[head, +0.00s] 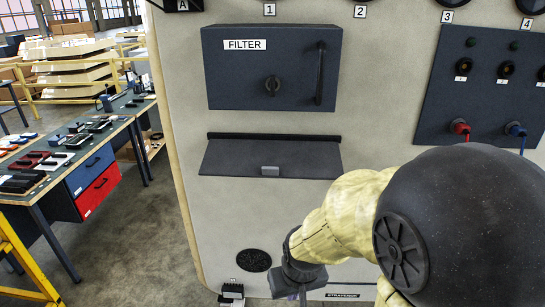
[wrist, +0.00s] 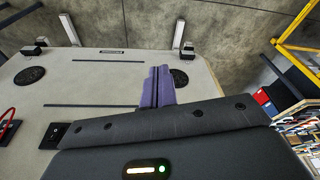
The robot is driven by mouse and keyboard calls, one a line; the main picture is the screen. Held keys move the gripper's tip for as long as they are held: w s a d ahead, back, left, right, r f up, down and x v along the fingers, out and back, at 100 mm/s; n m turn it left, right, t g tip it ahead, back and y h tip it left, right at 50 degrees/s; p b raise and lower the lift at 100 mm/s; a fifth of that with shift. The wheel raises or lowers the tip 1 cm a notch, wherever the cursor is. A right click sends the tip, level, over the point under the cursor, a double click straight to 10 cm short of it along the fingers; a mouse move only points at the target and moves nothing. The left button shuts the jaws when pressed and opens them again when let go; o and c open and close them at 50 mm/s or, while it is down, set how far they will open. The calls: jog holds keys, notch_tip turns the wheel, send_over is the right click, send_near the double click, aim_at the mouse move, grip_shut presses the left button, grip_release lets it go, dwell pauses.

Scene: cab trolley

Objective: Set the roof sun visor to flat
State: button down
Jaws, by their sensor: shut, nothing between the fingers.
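The dark flap (head: 240,160), which I take to be the sun visor, hangs below the filter box in the head view. A dark hinge bar (head: 273,137) runs along its top, and a small grey tab (head: 270,171) sits at its lower edge. The flap seems to slope outward from the panel, but its exact angle is hard to judge. My gripper (head: 303,297) is below the flap, apart from it, near the bottom edge of the picture. In the wrist view its purple fingers (wrist: 158,88) are together and hold nothing. The flap is not clearly identifiable there.
The filter box (head: 230,85) with a knob (head: 273,86) and vertical handle (head: 320,73) juts above the flap. A socket panel (head: 480,90) with red and blue plugs is at right. A cluttered workbench (head: 30,206) stands left. Bare panel surrounds the flap's lower edge.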

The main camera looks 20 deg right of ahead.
jog(key=w+r+m+p, duration=0.1)
jog(key=w+r, duration=1.3)
jog(key=r, duration=0.2)
jog(key=w+r+m+t+h+p, duration=0.1)
jog(key=w+r+m, duration=0.1)
jog(key=r, duration=1.7)
jog(key=shift+w+a+r+m, duration=0.15)
jog(key=shift+w+a+m, duration=0.2)
jog(key=shift+w, duration=0.3)
jog(key=p, duration=0.3)
send_near(271, 167)
jog(key=x, duration=0.5)
jog(key=shift+w+f, duration=0.1)
jog(key=shift+f, duration=0.4)
jog(key=shift+f+t+b, duration=0.15)
jog(key=shift+t+b, duration=0.15)
jog(key=shift+b, duration=0.05)
